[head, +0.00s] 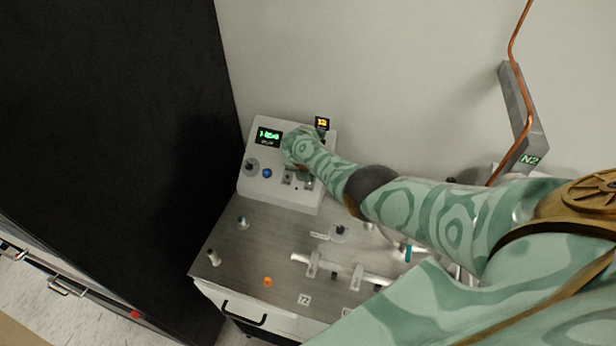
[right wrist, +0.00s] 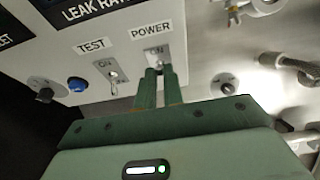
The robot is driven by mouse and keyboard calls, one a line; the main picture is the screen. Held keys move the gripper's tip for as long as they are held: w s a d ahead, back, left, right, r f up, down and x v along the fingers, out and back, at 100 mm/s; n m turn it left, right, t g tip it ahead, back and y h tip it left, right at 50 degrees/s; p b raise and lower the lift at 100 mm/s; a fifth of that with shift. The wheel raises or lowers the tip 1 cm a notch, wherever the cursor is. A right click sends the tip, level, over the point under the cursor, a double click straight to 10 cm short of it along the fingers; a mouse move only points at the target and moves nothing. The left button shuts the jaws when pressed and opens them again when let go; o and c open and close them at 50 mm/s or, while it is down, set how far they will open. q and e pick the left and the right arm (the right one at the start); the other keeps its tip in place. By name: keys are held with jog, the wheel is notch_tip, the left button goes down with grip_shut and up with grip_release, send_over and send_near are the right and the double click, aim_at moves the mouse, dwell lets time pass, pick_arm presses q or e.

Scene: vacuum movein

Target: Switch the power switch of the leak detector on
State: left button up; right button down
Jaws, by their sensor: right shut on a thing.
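The leak detector (head: 250,182) is a pale box with a sloped front and a lit green display, in the head view. My right gripper (right wrist: 161,72) is shut on the power switch (right wrist: 154,53), under the POWER label in the right wrist view. The switch's small plate with its ON mark shows just above the fingertips. The lever is mostly hidden between the fingers, so I cannot tell which way it points. The TEST switch (right wrist: 113,75) stands to the left, clear of the fingers. My left gripper is out of view.
A blue button (head: 267,173) and a dark knob (head: 252,163) sit on the panel's left. The metal bench top (head: 235,255) below carries small fittings and a pipe piece. A black cabinet (head: 120,130) stands close on the left.

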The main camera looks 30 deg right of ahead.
jog(key=shift+d, duration=0.1)
dwell(0.4)
jog(key=c, duration=1.5)
grip_release()
jog(key=p+v, duration=0.4)
jog(key=v, duration=0.4)
jog(key=p+v, duration=0.5)
jog(key=v, duration=0.3)
jog(key=shift+w+d+r, duration=0.15)
jog(key=shift+w, duration=0.05)
